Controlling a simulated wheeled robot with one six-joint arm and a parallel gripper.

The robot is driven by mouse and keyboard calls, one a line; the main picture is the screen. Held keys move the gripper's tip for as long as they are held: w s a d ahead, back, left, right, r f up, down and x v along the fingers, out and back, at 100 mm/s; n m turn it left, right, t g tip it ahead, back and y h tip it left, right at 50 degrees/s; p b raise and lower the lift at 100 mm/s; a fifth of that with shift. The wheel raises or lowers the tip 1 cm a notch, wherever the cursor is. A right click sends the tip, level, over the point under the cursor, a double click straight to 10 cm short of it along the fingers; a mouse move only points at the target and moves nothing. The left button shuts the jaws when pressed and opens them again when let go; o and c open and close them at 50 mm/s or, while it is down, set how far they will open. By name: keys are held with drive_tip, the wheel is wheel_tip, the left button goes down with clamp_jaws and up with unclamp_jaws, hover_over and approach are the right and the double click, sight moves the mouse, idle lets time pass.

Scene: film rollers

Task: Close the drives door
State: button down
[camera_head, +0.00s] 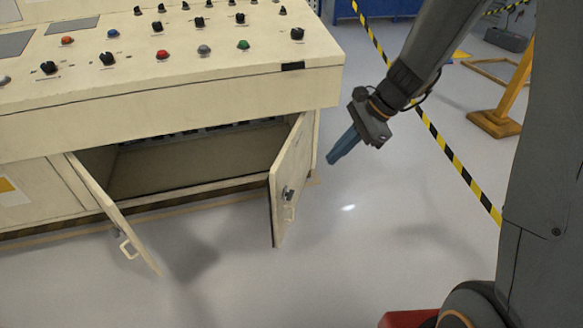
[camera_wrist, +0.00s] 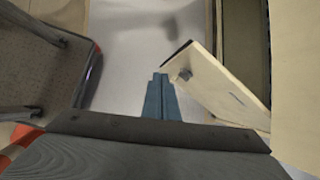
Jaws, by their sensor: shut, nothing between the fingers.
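A cream control cabinet (camera_head: 200,95) has two lower doors standing open. Which one is the drives door, I cannot tell. My gripper (camera_head: 331,160) is shut and empty, to the right of the right door and apart from it. In the wrist view my blue fingers (camera_wrist: 161,80) point ahead, with the right door (camera_wrist: 215,85) just to their right.
A black-and-yellow tape (camera_head: 440,145) runs across the floor behind my arm. A yellow stand (camera_head: 510,95) is at the upper right. The floor (camera_head: 350,250) in front of the cabinet is clear. The open compartment (camera_head: 200,160) shows between the doors.

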drive_tip(key=w+f+m+t+y+b, duration=0.2)
drive_tip(key=w+f+m+b, duration=0.35)
drive_tip(key=w, duration=0.55)
approach(282, 162)
wheel_tip(282, 162, down, 5)
drive_tip(key=a, duration=0.2)
drive_tip(key=shift+w+a+r+m+b, duration=0.25)
drive_tip(key=shift+w+a+m+b, duration=0.1)
drive_tip(key=shift+w+a, duration=0.3)
